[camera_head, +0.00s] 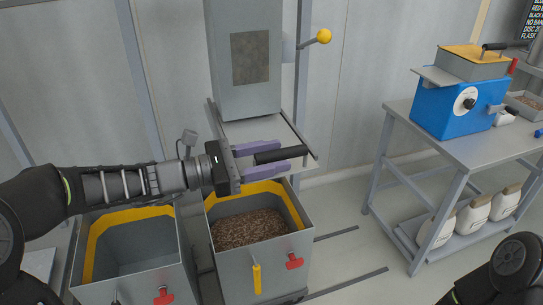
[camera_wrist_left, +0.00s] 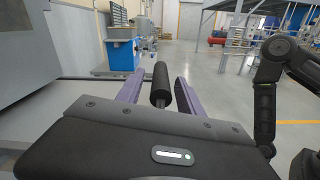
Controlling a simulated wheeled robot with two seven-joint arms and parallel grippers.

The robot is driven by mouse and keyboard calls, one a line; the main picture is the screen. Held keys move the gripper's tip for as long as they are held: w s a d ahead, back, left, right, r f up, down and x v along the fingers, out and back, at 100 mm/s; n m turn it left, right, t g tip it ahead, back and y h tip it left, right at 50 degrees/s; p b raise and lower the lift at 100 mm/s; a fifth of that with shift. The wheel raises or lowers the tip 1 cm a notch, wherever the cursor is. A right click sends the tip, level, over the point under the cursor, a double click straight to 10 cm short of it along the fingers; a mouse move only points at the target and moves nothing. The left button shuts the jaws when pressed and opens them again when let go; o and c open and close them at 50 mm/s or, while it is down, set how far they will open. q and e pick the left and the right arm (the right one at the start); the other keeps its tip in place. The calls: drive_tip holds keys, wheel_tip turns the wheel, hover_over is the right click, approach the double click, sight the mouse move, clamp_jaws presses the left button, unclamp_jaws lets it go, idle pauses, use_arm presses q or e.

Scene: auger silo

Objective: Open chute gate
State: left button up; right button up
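The chute gate is a flat grey plate (camera_head: 262,131) under the tall grey silo chute (camera_head: 245,60). A black bar handle (camera_head: 292,153) lies near its front edge; how it joins the plate is hidden. My left gripper (camera_head: 279,156) has its two purple fingers on either side of this handle. In the left wrist view the handle (camera_wrist_left: 160,84) stands between the spread fingers with a gap on both sides, so the gripper is open and not holding it. My right arm shows at the lower right of the head view, but its gripper is out of sight.
Below the chute stands a yellow-rimmed bin (camera_head: 297,243) of brown grain, with an empty bin (camera_head: 140,279) left of it. A yellow-knobbed lever (camera_head: 323,37) sticks out beside the chute.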

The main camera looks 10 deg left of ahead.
use_arm(q)
drive_tip(key=v, duration=0.7)
drive_tip(key=shift+s+a, duration=0.2)
drive_tip(key=shift+a, duration=0.15)
idle(0.4)
